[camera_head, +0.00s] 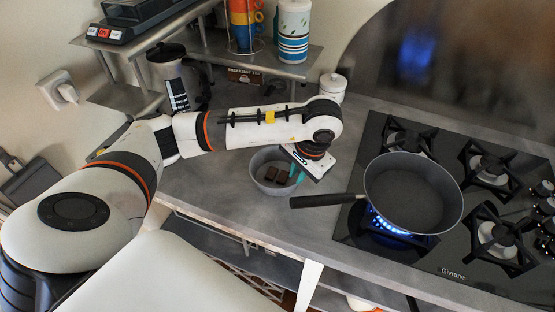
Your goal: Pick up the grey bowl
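The grey bowl (257,183) stands on the grey counter, left of the stove, with dark brown pieces (271,174) inside it. My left gripper (296,176) comes down from above at the bowl's right side, with small teal parts close to the rim. The white gripper body and wrist hide part of the bowl's right and back edge. The fingers are too small and covered to tell whether they are open, shut or touching the rim. My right gripper is not in view.
A dark frying pan (408,195) sits on a lit blue burner, its handle (328,201) reaching left just right of the bowl. A white lidded jar (332,88) and a metal shelf (290,65) with cups and a bottle stand behind. The counter left of the bowl is clear.

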